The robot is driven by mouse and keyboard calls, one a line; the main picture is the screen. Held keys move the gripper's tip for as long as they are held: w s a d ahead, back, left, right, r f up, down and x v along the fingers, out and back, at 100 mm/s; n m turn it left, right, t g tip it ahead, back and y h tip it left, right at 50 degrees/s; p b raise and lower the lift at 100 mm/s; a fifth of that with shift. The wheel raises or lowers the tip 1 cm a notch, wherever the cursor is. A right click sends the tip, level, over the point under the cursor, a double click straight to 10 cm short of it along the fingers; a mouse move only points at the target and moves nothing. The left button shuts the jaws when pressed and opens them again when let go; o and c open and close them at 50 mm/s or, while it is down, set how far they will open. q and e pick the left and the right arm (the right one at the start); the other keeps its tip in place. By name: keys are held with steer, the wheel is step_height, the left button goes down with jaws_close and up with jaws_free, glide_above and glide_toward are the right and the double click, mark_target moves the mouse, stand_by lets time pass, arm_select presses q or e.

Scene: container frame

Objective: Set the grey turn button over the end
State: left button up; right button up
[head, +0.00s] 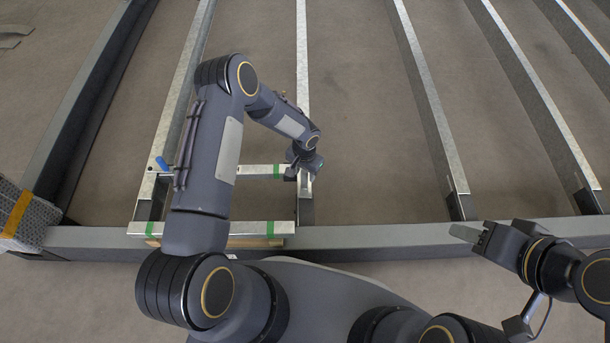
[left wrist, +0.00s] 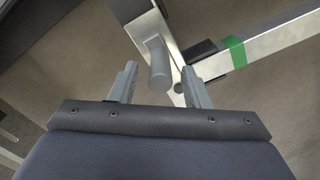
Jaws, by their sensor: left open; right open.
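The grey turn button (left wrist: 159,66) shows in the left wrist view as a rounded grey peg standing out from a metal bar. My left gripper (left wrist: 158,77) is open, with one finger on each side of it; I cannot tell whether they touch it. A metal rail with green tape (left wrist: 235,52) meets the bar just right of the button. In the head view my left gripper (head: 304,174) is over the right end of the upper taped rail (head: 250,170) and hides the button. My right gripper (head: 472,236) is open and empty at the lower right.
A blue handle (head: 162,163) sits at the rail's left end. A lower taped rail (head: 215,228) runs along the grey front beam (head: 390,236). Long metal beams (head: 430,95) run away from it with bare floor between. A mesh block with a yellow strap (head: 22,215) stands far left.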

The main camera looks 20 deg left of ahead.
arm_select(q)
steer(key=shift+f, duration=0.8)
jaws_close()
